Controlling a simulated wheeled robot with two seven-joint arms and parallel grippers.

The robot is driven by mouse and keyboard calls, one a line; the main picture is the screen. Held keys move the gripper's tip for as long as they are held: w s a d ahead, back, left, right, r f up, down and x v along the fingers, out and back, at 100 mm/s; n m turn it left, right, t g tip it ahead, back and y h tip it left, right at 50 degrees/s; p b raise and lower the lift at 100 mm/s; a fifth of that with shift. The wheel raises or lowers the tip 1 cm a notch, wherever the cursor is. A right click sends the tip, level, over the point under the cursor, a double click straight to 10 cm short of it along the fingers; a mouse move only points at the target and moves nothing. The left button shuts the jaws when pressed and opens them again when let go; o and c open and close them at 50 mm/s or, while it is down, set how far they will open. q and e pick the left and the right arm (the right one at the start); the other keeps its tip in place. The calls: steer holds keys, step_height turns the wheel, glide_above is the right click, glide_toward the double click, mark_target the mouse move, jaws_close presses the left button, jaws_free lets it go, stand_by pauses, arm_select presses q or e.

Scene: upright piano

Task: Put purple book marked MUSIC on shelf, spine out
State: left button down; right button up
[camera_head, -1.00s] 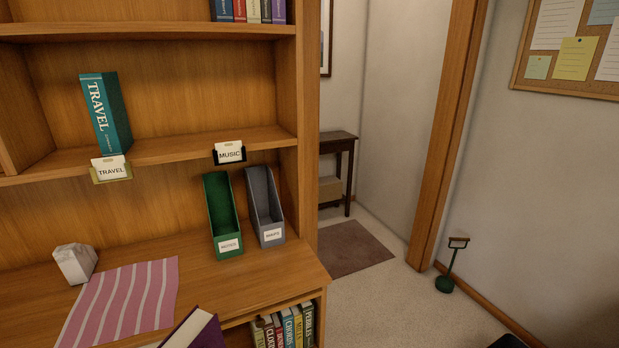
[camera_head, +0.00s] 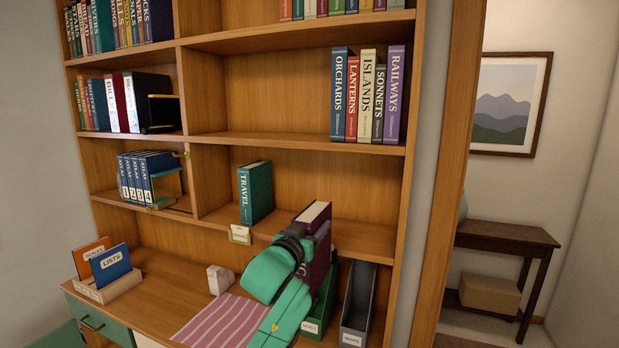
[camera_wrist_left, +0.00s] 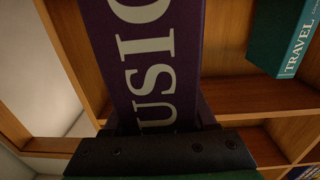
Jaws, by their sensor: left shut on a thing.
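The purple book marked MUSIC (camera_head: 320,238) is in my left gripper (camera_head: 300,243), in front of the middle shelf, right of the travel book. It stands roughly upright and tilted, its pale page edges showing at the top. In the left wrist view the purple spine (camera_wrist_left: 150,60) shows the letters "USIC" and faces the camera, between the fingers of my left gripper (camera_wrist_left: 157,118). The shelf (camera_head: 365,236) has bare room right of the teal TRAVEL book (camera_head: 255,192). I cannot tell whether the book touches the shelf. My right gripper is not in view.
Green (camera_head: 322,308) and grey (camera_head: 357,307) file holders stand on the desk below the book. The TRAVEL label (camera_head: 240,235) hangs on the shelf edge. A row of books (camera_head: 370,95) fills part of the shelf above. A white block (camera_head: 220,279) and striped cloth (camera_head: 220,322) lie on the desk.

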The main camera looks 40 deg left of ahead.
mark_target(311, 207)
arm_select(q)
steer(key=r, duration=0.2)
steer(key=r+p, duration=0.1)
steer(key=r, duration=0.1)
steer(key=a+r, duration=0.1)
steer(key=r, duration=0.1)
steer(key=shift+w+a+r, duration=0.1)
steer(key=shift+w+r, duration=0.2)
steer(key=shift+w, duration=0.1)
steer(key=shift+r, duration=0.2)
steer(key=shift+f+y, duration=0.1)
steer(key=shift+y, duration=0.2)
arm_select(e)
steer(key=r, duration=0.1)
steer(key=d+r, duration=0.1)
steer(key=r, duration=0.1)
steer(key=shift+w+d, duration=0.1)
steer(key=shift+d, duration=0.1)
arm_select(q)
steer(key=shift+a+p, duration=0.1)
steer(key=shift+p, duration=0.2)
steer(key=shift+w, duration=0.1)
steer(key=p+x, duration=0.3)
steer(key=x, duration=1.6)
steer(key=shift+w+f, duration=0.2)
steer(key=shift+w, duration=0.2)
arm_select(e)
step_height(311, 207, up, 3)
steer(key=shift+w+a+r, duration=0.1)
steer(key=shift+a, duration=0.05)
